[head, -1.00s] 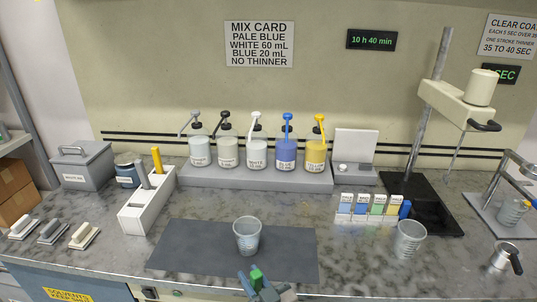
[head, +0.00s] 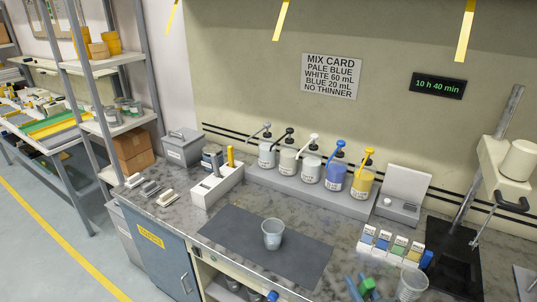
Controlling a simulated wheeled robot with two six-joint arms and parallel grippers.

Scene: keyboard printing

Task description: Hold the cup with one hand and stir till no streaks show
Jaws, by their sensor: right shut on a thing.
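A clear cup (head: 272,234) with a pale look stands upright on the dark mat (head: 232,222). I cannot make out any streaks in it. My right gripper (head: 364,287) is at the bottom edge, to the right of the mat and apart from this cup. It is shut on a small green thing (head: 367,283), mostly hidden between blue fingers. A second clear cup (head: 411,285) stands close to the right of this gripper, cut off by the frame. A white holder (head: 213,190) with a yellow-handled tool (head: 230,156) stands behind the mat on the left. My left gripper is not in view.
Several pump bottles (head: 337,167) stand on a grey ledge at the back. Small labelled bottles (head: 382,242) and a dark-based stand (head: 447,270) are at the right. A mix card (head: 331,75) hangs on the wall. The mat around the cup is clear.

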